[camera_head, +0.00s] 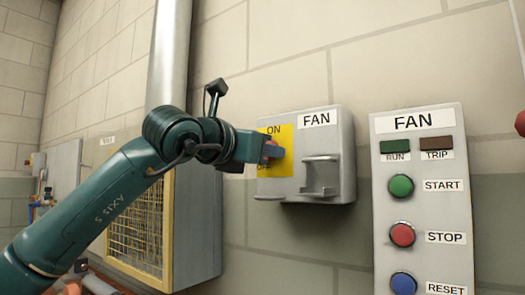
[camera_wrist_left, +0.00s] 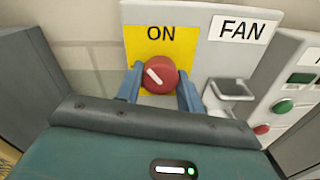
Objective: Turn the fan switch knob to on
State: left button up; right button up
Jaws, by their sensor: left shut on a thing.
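The fan switch box (camera_head: 335,140) is grey, with a yellow plate (camera_head: 286,135) marked ON above and OFF below. Its round red knob (camera_wrist_left: 165,70) sits on the plate below ON in the left wrist view. The knob's white mark points to the upper left there, between upright and level. My left gripper (camera_wrist_left: 160,88) is shut on the knob, with one blue finger on each side. In the head view the left gripper (camera_head: 268,150) covers most of the knob and part of the plate. OFF is hidden in the wrist view. My right gripper is in neither view.
A grey handle-like bracket (camera_head: 321,176) juts out right of the plate. A fan panel (camera_head: 440,262) with START, STOP and RESET buttons stands further right. A yellow-grilled cabinet (camera_head: 197,225) and a pipe (camera_head: 170,55) are on the left, behind my arm.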

pick_arm(q)
jog(key=shift+r+m+p, duration=0.1)
jog(key=shift+m+p, duration=0.2)
jog(key=shift+m, duration=3.6)
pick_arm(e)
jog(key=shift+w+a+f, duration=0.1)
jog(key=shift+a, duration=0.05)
pick_arm(q)
jog(key=shift+m, duration=0.3)
jog(key=o, duration=1)
jog(key=shift+s+a, duration=0.1)
jog(key=b+v, duration=0.2)
jog(key=v, duration=1.1)
jog(key=shift+b, duration=0.3)
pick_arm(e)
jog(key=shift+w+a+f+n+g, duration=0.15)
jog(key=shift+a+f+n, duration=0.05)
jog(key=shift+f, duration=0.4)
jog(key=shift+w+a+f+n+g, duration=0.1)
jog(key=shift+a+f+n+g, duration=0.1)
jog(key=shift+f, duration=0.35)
